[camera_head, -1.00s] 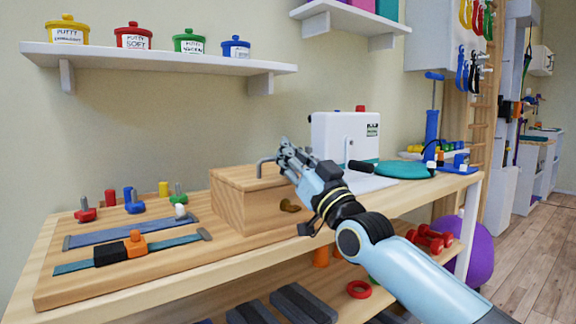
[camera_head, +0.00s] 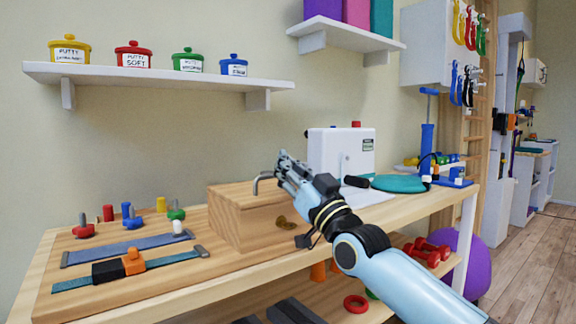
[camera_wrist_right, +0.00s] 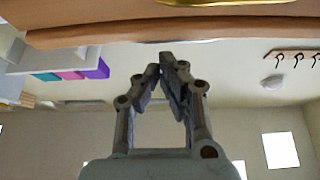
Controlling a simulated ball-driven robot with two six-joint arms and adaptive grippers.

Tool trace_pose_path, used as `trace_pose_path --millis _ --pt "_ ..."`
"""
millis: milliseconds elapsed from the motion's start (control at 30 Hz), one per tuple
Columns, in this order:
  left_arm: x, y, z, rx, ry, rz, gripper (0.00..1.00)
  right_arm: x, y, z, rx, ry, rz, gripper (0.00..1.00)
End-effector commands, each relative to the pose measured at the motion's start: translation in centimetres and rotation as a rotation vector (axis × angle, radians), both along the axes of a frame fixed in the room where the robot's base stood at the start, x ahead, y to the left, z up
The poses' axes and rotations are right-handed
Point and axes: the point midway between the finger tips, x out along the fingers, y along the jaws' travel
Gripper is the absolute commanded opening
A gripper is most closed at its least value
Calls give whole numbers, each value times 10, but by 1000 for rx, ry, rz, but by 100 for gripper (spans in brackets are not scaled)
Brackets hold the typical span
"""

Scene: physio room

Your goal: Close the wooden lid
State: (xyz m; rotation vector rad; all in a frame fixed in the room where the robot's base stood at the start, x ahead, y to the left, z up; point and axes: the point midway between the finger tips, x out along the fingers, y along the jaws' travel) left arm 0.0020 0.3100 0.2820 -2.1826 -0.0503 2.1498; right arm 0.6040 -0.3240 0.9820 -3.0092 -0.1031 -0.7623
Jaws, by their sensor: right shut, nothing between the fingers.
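The wooden box (camera_head: 226,224) stands on the wooden bench. Its flat wooden lid (camera_head: 232,193) lies about level on top in the head view; I cannot tell whether a gap remains under it. A bent metal handle (camera_head: 262,181) rises near its right end, and a brass fitting (camera_head: 285,222) shows on the front. My right gripper (camera_head: 283,160) is shut and empty, just right of and above the handle. My forearm hides the box's right end. In the right wrist view the shut fingers (camera_wrist_right: 167,65) point toward a wooden edge (camera_wrist_right: 150,32). My left gripper is not in view.
A board (camera_head: 130,290) with straps and coloured pegs lies left of the box. A white machine (camera_head: 340,150) and a teal disc (camera_head: 400,183) stand behind my arm. A wall shelf (camera_head: 160,80) with putty pots hangs above. Open air lies above the box.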

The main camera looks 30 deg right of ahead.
Motion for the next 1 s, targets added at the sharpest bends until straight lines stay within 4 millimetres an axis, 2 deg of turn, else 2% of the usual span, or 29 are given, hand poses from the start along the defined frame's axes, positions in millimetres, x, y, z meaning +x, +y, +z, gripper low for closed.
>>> trace_pose_path --millis 33,67,100,133,400,567,833,867,933,967,1000 --pt "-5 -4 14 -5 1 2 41 1 -1 26 -1 -14 0 0" --pt "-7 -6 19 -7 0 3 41 2 -2 34 -2 -17 -1 0" --pt "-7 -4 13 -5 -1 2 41 -7 -2 11 -2 -7 0 0" --pt "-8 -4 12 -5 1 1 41 -13 -2 2 -2 -6 0 0" --pt "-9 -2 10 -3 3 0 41 -51 -4 -41 -2 -14 1 0" --pt "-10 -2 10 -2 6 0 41 -61 -5 -52 -1 -17 0 0" --pt "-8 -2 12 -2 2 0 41 -66 -4 -57 3 -9 0 0" --pt "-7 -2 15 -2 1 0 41 -69 -3 -62 12 4 -1 0" --pt "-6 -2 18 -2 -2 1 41 -72 -5 -85 24 55 -15 0" --pt "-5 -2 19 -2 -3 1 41 -73 -7 -101 27 88 -24 0" --pt "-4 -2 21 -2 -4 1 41 -75 -9 -125 29 141 -36 0"
